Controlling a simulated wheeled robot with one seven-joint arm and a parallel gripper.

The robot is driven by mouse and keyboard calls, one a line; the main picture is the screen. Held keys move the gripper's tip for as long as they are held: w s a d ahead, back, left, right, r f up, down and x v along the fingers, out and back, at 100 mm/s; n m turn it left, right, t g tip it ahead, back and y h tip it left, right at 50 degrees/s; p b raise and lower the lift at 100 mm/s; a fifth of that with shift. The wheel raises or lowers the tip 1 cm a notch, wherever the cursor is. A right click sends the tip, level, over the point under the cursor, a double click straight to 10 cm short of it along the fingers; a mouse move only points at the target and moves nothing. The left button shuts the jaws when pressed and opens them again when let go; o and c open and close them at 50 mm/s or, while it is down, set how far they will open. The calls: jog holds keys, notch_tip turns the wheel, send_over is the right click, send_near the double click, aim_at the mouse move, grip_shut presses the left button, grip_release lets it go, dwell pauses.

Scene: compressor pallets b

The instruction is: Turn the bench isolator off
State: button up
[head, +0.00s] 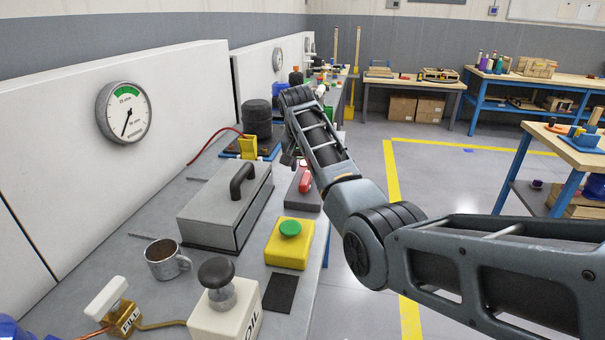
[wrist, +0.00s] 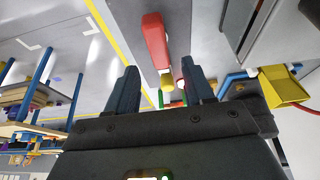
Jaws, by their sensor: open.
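The bench isolator, a red lever (head: 305,181) on a dark grey base plate (head: 309,200), sits near the right edge of the bench, partly hidden behind my arm in the head view. In the wrist view the red lever (wrist: 155,40) shows above the gap between my fingers, apart from them. My gripper (wrist: 160,78) is open and empty, with one finger on each side of the gap. In the head view my gripper (head: 289,152) is mostly hidden by my own arm, just beyond the isolator.
A grey lidded box with a black handle (head: 223,205) stands left of the isolator. A yellow box with a green button (head: 289,246) is nearer. A yellow part (head: 248,147) and a black stacked cylinder (head: 257,119) stand behind. Floor right of the bench is open.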

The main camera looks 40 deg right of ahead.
aim_at(306, 177)
jog(key=shift+x, duration=2.35)
jog(key=shift+c, duration=0.5)
grip_shut()
